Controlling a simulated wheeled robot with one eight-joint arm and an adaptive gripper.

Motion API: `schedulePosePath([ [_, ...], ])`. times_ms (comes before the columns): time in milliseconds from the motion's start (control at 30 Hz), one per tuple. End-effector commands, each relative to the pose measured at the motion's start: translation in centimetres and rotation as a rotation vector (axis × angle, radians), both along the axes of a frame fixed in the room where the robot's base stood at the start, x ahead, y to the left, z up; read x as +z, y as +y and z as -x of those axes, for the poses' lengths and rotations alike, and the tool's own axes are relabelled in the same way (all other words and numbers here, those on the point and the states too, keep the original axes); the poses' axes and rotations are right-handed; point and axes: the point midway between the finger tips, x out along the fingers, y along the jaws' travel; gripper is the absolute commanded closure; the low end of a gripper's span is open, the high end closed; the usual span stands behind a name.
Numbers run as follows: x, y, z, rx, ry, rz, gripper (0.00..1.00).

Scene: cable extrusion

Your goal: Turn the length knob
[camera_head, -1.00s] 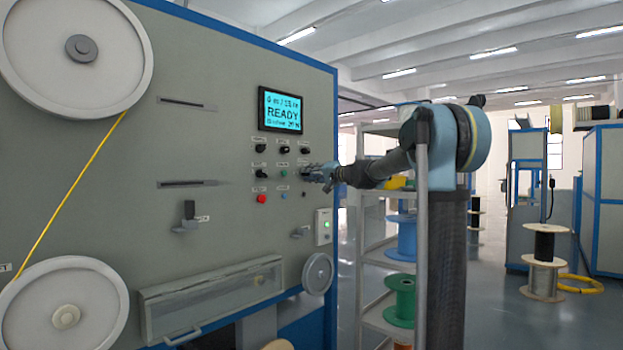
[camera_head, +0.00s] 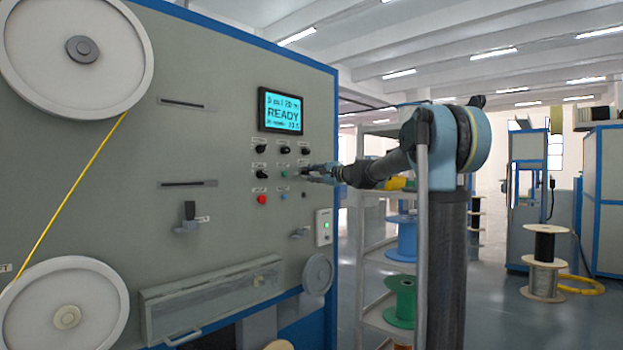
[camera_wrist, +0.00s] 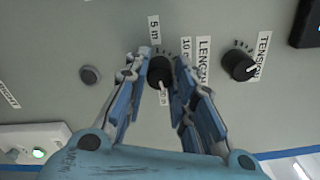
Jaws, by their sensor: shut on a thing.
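The black length knob (camera_wrist: 160,73) sits on the grey panel beside the LENGTH label in the wrist view. Its white pointer points down in that picture, toward a partly hidden label. Labels for 5 m and 10 m stand around it. My gripper (camera_wrist: 158,68) has one blue-grey finger on each side of the knob and is shut on it. In the head view my gripper (camera_head: 308,174) reaches the panel from the right and hides the knob. The display (camera_head: 283,111) reads READY, with what looks like 20 m in its top line.
The tension knob (camera_wrist: 239,65) is close to the right finger in the wrist view. The red button (camera_head: 262,199) is below the knobs. A shelf rack with spools (camera_head: 402,295) stands by my arm.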

Motion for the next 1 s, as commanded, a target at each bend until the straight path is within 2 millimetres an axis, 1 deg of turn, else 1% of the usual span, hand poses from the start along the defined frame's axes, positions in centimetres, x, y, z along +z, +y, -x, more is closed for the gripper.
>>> schedulePosePath([
  [200,-0.1,-0.19,-0.17,-0.006,0.086,-0.064,1.0],
  [367,-0.11,-0.18,-0.13,-0.005,0.122,-0.093,1.0],
  [900,-0.1,-0.03,0.03,0.0,0.142,-0.108,1.0],
  [933,-0.11,-0.03,0.03,0.0,0.141,-0.107,0.73],
  [967,-0.11,-0.02,0.04,0.001,0.141,-0.107,0.66],
  [1000,-0.11,-0.01,0.05,0.001,0.141,-0.107,0.57],
])
